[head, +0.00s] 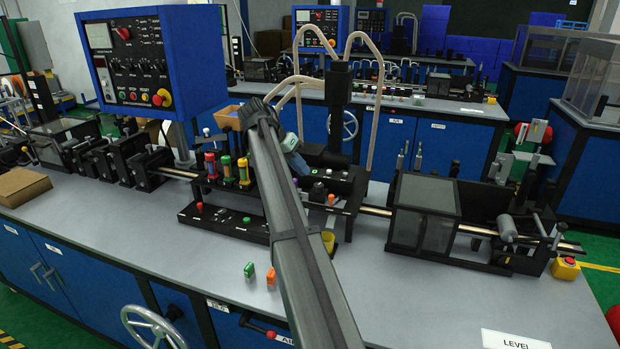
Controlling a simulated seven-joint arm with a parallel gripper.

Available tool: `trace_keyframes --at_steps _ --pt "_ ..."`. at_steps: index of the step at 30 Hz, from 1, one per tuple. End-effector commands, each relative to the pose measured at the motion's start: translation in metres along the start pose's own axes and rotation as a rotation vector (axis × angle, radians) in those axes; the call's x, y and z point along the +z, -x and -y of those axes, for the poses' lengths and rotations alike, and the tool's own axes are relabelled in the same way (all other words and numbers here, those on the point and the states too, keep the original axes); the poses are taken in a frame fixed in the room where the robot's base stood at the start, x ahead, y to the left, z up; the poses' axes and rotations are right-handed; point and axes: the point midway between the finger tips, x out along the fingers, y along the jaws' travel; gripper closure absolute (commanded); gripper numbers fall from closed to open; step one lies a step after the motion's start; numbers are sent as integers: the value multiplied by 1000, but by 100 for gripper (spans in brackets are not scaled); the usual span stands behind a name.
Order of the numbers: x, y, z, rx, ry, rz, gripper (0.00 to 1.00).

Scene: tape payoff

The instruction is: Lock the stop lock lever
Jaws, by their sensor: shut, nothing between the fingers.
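My arm rises from the bottom middle and bends down again over the central machine. My gripper (298,165) is at its far end, shut and empty, partly hidden behind my own arm. It is close to the dark panel with small buttons (318,188); I cannot tell whether it touches. I cannot pick out the stop lock lever for certain. A red-tipped handle (269,334) sticks out at the bench front. Small upright levers (541,225) stand at the right end of the machine. Neither carries a label that I can read as stop lock.
The grey bench (420,300) is clear at front right. Green and orange tags (260,273) stand near the front edge. Colored cylinders (227,170) stand left of my arm. A blue control box (145,60) rises at back left, and a dark covered box (425,212) stands right.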

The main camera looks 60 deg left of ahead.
Motion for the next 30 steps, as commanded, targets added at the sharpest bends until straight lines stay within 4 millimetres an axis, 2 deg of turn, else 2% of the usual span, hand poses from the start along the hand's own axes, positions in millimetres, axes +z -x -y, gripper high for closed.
trace_keyframes --at_steps 5,19,24,30 --pt "0 -16 -1 0 0 0 100" --pt "0 -85 -1 1 0 1 100" --pt "0 -96 -1 0 0 1 100" --pt "0 -96 0 0 0 0 100"
